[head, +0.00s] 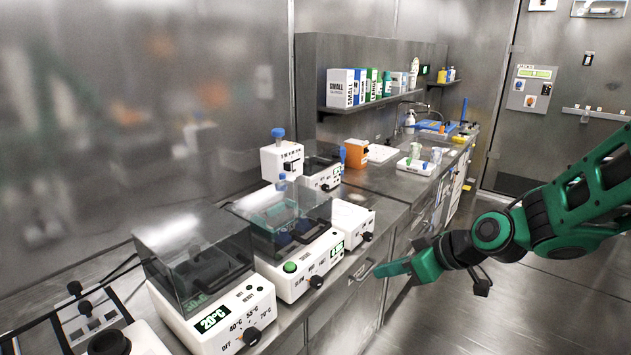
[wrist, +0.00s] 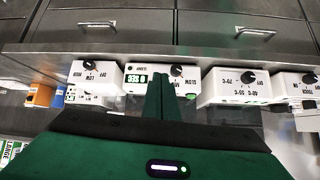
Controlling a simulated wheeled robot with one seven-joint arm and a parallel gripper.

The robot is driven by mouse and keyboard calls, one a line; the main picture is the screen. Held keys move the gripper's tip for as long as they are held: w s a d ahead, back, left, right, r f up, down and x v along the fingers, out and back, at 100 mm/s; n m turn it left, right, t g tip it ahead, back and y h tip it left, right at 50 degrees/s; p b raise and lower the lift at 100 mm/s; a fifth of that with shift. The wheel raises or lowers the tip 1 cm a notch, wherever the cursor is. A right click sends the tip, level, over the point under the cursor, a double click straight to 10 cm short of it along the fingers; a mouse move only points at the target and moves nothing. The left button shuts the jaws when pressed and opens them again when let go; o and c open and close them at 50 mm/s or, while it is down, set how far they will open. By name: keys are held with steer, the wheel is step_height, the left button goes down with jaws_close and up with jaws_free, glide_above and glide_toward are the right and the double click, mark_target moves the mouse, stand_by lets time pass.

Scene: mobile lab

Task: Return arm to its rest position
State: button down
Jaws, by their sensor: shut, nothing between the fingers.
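My gripper (head: 392,268) is at the end of my green and black arm, in front of the bench and beside its front edge, to the right of the lab devices. It holds nothing. In the wrist view my gripper (wrist: 161,88) shows as two green fingers pressed together, pointing toward the bench front and the devices. The view is upside down, and the fingers cover part of one device. My arm reaches in from the right side of the head view, over the floor.
The steel bench (head: 375,195) carries a heating device (head: 215,305) reading 20°C, a device with a green button (head: 300,272) and a smaller white device (head: 352,222). An orange container (head: 356,153) and a white tray (head: 417,167) stand farther back. The floor (head: 520,310) beside the bench is clear.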

steer(key=s+d+m+g+h, duration=0.4)
steer(key=s+d+m+h, duration=0.3)
steer(key=s+d, duration=0.8)
steer(key=s+d+r+m+g, duration=0.2)
steer(key=s+d+m, duration=0.5)
steer(key=s, duration=0.4)
steer(key=shift+d+r+m+g, duration=0.4)
steer(key=shift+s, duration=0.1)
steer(key=shift+w+f, duration=0.25)
steer(key=shift+w, duration=0.4)
